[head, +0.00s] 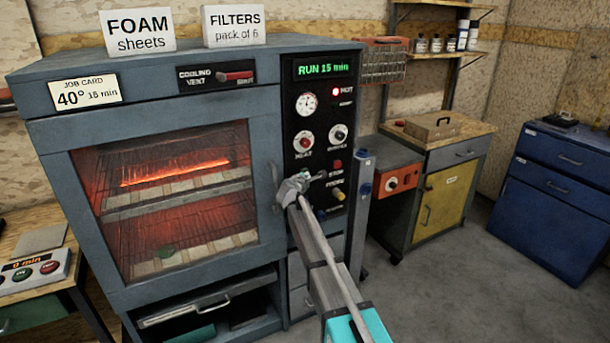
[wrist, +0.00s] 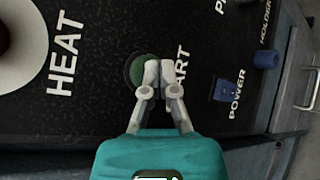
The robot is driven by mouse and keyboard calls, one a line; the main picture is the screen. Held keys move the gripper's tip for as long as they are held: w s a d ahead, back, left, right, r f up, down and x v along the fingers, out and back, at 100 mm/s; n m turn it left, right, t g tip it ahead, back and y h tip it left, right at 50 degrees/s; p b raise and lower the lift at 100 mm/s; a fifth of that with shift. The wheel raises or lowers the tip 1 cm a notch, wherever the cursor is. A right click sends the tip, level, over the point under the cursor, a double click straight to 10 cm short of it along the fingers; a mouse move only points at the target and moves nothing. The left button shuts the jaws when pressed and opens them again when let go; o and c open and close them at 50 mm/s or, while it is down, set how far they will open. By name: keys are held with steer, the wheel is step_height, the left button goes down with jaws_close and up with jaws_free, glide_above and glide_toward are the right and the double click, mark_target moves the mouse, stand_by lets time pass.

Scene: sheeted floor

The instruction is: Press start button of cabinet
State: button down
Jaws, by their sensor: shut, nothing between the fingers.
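The blue-grey cabinet (head: 55,135) stands at the left with a black control panel (head: 318,115). Its display (head: 322,68) reads "RUN 15 min" in green and a red lamp (head: 336,91) is lit. The green start button (wrist: 136,67) shows in the wrist view beside a label partly covered to "ART". My gripper (wrist: 159,73) is shut and empty, its fingertips overlapping the button's edge; I cannot tell whether they touch it. In the head view my gripper (head: 293,186) is at the panel's lower left and hides the button.
A red stop button (head: 337,165) and yellow knob (head: 338,195) sit close by. The wrist view shows the heat dial (wrist: 15,45), blue power switch (wrist: 227,91) and blue holder knob (wrist: 266,53). The cabinet door window (head: 165,215) shows glowing racks. Floor (head: 470,290) is clear at right.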

steer(key=shift+s+d, duration=0.3)
steer(key=shift+s, duration=0.3)
steer(key=s, duration=0.1)
steer(key=s+d, duration=0.1)
steer(key=s, duration=0.1)
steer(key=s+d, duration=0.1)
steer(key=shift+s, duration=0.25)
stand_by(0.4)
stand_by(0.6)
